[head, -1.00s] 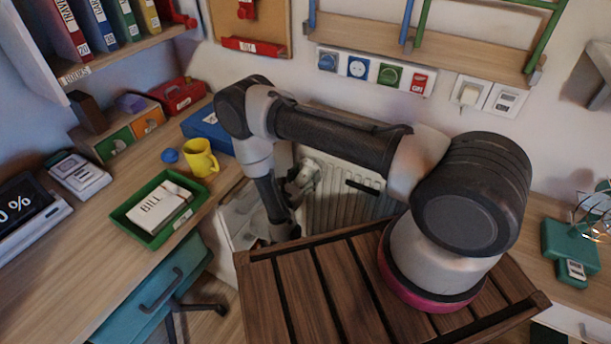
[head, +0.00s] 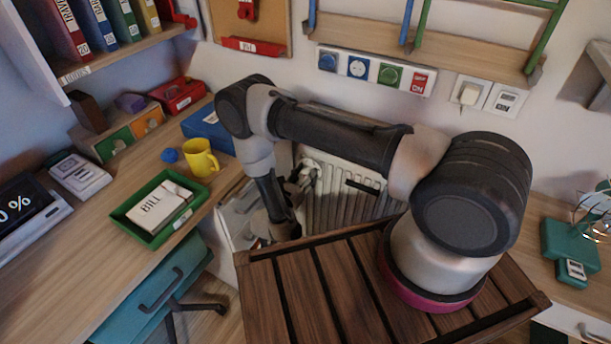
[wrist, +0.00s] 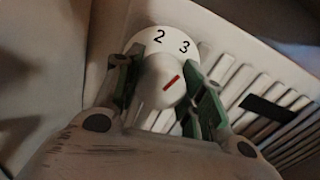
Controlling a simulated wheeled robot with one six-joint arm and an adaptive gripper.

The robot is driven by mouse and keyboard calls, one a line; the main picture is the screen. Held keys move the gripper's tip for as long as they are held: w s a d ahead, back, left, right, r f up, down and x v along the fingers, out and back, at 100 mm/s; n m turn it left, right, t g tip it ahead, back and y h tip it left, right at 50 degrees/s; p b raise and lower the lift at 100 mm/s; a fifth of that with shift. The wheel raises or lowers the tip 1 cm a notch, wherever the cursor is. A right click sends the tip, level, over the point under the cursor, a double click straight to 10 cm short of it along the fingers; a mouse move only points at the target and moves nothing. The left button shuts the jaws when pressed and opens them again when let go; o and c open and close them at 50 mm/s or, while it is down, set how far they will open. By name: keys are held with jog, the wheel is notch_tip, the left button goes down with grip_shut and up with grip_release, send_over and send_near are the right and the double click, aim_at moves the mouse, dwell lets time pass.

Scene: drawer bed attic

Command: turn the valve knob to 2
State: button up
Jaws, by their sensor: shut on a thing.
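The valve knob (wrist: 160,84) is white with a red pointer line, and shows in the wrist view in front of the white radiator. Behind it is a white dial (wrist: 172,42) with the numbers 2 and 3 visible; the rest of the dial is hidden. The red line slants up to the right, nearer the 3 than the 2. My gripper (wrist: 163,92) is shut on the knob, with one green-padded finger on each side. In the head view my gripper (head: 285,228) is low beside the radiator, and the knob cannot be made out clearly.
The white radiator (head: 336,202) stands against the wall behind my arm. The slatted wooden surface (head: 330,285) is close in front. To the left is a desk (head: 75,235) with a green tray (head: 146,228) and a yellow mug (head: 200,158).

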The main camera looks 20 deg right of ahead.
jog(key=n, duration=0.4)
jog(key=shift+n, duration=2)
jog(key=o, duration=1)
jog(key=v, duration=1.2)
jog(key=shift+r, duration=0.1)
